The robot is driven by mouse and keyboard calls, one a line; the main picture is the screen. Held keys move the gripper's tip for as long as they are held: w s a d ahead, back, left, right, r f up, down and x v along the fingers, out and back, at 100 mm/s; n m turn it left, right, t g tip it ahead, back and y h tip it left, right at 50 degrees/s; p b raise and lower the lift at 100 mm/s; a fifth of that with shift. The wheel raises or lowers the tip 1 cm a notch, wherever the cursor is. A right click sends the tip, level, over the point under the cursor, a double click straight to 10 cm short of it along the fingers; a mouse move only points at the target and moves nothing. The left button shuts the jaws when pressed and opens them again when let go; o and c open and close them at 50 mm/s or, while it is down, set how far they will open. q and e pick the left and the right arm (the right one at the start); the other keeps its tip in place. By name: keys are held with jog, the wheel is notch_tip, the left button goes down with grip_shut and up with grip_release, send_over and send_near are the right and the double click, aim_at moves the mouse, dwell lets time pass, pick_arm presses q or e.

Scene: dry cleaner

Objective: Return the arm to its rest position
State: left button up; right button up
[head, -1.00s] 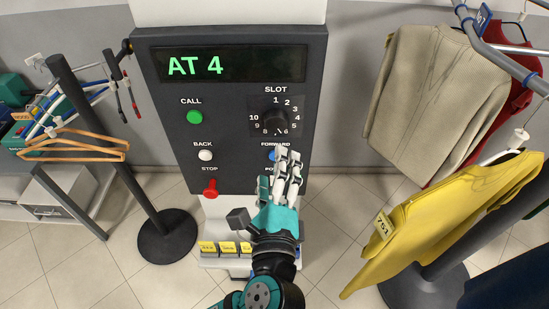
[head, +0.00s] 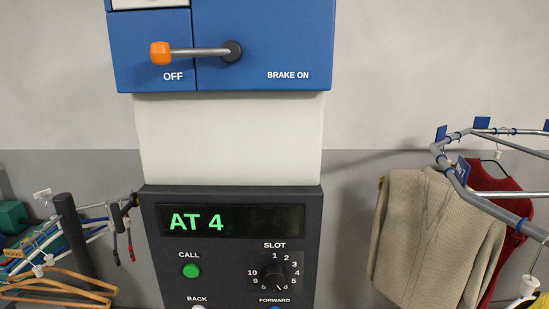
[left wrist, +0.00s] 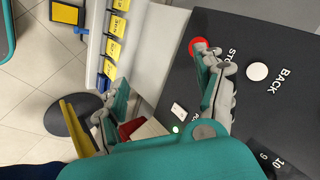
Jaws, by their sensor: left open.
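My left gripper (left wrist: 160,72) shows only in the left wrist view, with its grey and teal fingers spread apart and nothing between them. Its fingers are in front of the dark control panel (left wrist: 255,105); one finger overlaps the red STOP button (left wrist: 197,45) in the picture, and I cannot tell whether they touch. The white BACK button (left wrist: 257,71) is beside that finger, clear of it. The head view shows no arm or gripper. There the control panel (head: 312,250) has a display reading AT 4, a green CALL button (head: 191,271) and a SLOT dial (head: 273,275).
Above the panel is a blue box (head: 265,45) with an orange-tipped lever (head: 195,52) pointing to OFF. A rail (head: 450,165) with a beige sweater (head: 425,235) and a red garment (head: 505,200) is at right. Orange hangers (head: 60,285) are at left. Yellow tags (left wrist: 113,50) line a white shelf.

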pick_arm(q)
jog(key=s+a+f+n+g+h, duration=0.2)
jog(key=s+a+f+n+g, duration=0.4)
jog(key=s+n, duration=0.4)
jog(key=s+f+m+b, duration=0.25)
jog(key=f+b, duration=0.65)
jog(key=f, duration=2.7)
jog(key=s+a+f+b, duration=0.2)
jog(key=s+f, duration=0.6)
jog(key=f, duration=0.2)
jog(key=s+a+f+g+b, duration=0.1)
jog(key=s+f+b, duration=0.2)
jog(key=s+f, duration=0.5)
notch_tip(320, 180, down, 3)
jog(key=shift+s+a+f+n+y, duration=0.1)
jog(key=shift+s+a+n+y, duration=0.2)
jog(key=shift+a+n, duration=0.1)
